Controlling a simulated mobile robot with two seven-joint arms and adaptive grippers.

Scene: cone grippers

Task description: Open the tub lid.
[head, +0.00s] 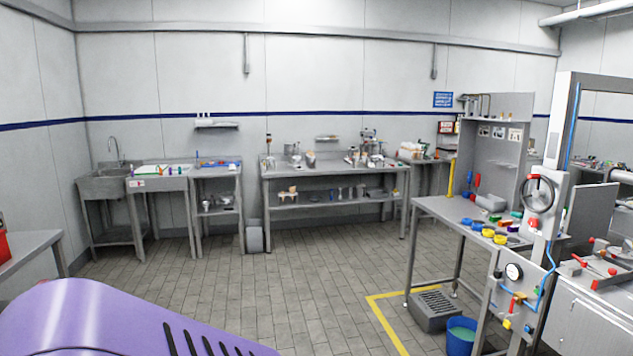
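No tub with a lid can be made out for certain. A blue open-topped bucket (461,337) stands on the floor at the lower right, beneath the workbench. A pale box-like unit (590,315) with red clamps or handles on top is cut off by the right edge; I cannot tell whether its top is a lid. A large purple rounded surface with dark slots fills the lower left; I cannot tell what it is. Neither of my grippers is in view.
A grey workbench (440,208) at right holds yellow, blue and green parts. A slotted grey box (435,311) sits on the floor by yellow tape. A sink (105,186) and benches (335,171) line the back wall. The middle floor (300,270) is clear.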

